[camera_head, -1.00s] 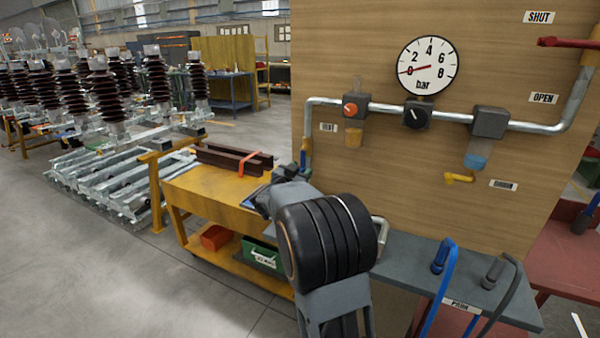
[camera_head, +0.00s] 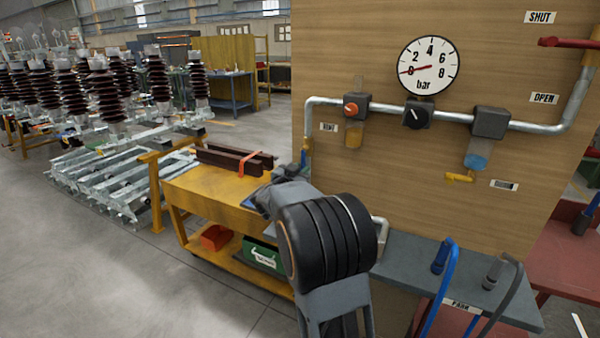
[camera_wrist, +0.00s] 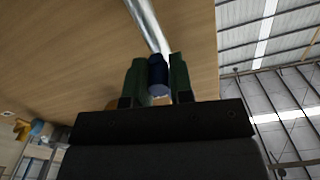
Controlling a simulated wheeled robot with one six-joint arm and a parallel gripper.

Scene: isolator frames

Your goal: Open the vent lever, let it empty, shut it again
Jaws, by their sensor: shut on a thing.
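In the wrist view my gripper (camera_wrist: 158,66) is shut on a dark blue handle (camera_wrist: 158,75), with a green finger on each side of it. The handle is in line with a metal pipe (camera_wrist: 148,25) along the wooden panel. In the head view the vent label (camera_head: 328,127) is beside the downpipe at the panel's left edge. A bit of blue (camera_head: 303,157) shows at that pipe's lower end. My arm hides most of the gripper and lever there, so the lever's angle is unclear. The gauge (camera_head: 429,66) needle points near 0 bar.
A red lever (camera_head: 568,42) points left near the shut label (camera_head: 540,17), above the open label (camera_head: 544,98). A yellow drain tap (camera_head: 459,178) hangs under the right filter bowl. A yellow cart (camera_head: 212,192) stands left of the panel. A grey shelf (camera_head: 405,262) with hoses is below it.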

